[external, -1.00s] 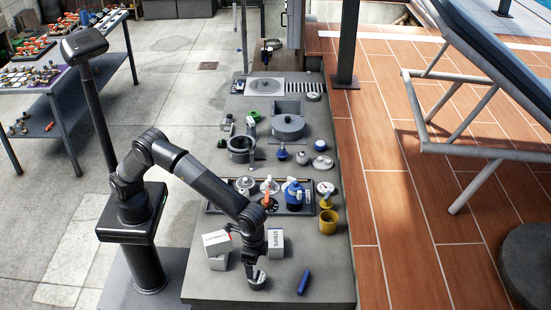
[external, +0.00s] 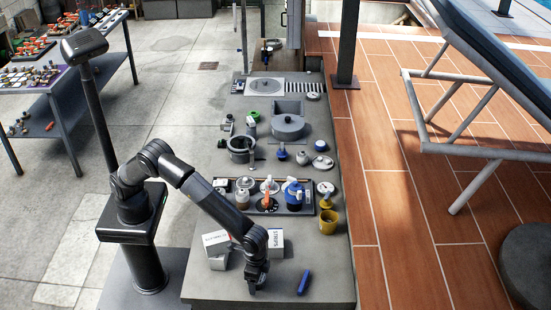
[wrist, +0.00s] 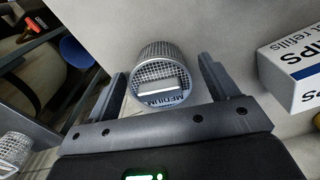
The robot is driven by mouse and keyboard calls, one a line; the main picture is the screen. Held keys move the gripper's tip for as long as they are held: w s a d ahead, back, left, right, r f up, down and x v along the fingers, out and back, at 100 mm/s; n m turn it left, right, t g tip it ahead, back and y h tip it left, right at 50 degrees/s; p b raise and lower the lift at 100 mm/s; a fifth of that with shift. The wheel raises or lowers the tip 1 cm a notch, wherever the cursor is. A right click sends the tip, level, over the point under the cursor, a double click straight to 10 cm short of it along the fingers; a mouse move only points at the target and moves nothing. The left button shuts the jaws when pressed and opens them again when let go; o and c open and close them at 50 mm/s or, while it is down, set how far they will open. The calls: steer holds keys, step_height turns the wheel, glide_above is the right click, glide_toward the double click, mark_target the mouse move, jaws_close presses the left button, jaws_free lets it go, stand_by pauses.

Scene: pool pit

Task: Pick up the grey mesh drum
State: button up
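The grey mesh drum (wrist: 160,62) shows in the wrist view, with a round mesh end and a pale label reading "MEDIUM" facing the camera. My gripper (wrist: 162,72) is open, with one finger on each side of the drum and visible gaps between. I cannot tell how far the fingertips reach down along it. In the external view, my gripper (external: 254,283) points down at the near end of the grey bench and hides the drum.
White boxes, one marked "STRIPS" (external: 276,241), stand just behind my gripper; a box (wrist: 292,72) is close to the right finger in the wrist view. A blue object (external: 304,281) lies to the right.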

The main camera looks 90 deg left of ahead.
steer(key=c, duration=1)
steer(key=shift+r, duration=0.1)
